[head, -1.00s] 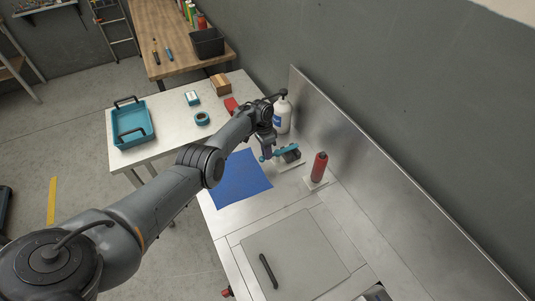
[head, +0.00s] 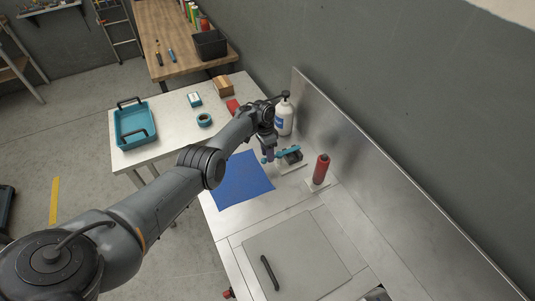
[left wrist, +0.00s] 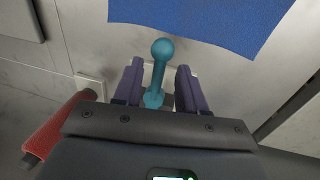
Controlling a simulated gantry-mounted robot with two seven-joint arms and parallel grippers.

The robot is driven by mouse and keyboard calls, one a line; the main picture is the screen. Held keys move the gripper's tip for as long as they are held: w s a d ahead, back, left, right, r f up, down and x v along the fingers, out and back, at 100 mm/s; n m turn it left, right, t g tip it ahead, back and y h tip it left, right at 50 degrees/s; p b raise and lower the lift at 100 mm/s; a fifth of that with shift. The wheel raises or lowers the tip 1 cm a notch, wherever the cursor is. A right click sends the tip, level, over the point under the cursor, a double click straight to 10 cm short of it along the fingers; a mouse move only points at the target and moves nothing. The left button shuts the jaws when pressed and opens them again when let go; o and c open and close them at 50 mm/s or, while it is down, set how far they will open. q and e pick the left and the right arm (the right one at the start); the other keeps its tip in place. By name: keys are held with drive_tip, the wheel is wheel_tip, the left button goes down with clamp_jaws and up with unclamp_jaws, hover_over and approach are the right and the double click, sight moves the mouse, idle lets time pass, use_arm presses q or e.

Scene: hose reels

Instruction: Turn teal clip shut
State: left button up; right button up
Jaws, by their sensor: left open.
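The teal clip (head: 288,154) is a lever with a ball at its end, on a dark mount with a light base plate on the metal counter. In the left wrist view, the teal clip (left wrist: 160,72) runs between the two purple fingers, its ball at or just past their tips. My left gripper (head: 268,155) is at the clip's ball end, pointing down; it also shows in the left wrist view (left wrist: 160,66). It is open, with a visible gap on each side of the lever. My right gripper is not in view.
A red cylinder (head: 321,169) stands on a plate right of the clip. A white bottle (head: 284,118) stands behind the gripper. A metal backsplash (head: 385,180) runs along the wall. A teal tray (head: 134,140) sits at left.

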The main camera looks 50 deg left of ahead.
use_arm(q)
wheel_tip(320, 180, up, 10)
drive_tip(key=a+p, duration=0.2)
drive_tip(key=shift+w+p, duration=0.25)
drive_tip(key=shift+p, duration=0.05)
drive_tip(key=shift+f, duration=0.1)
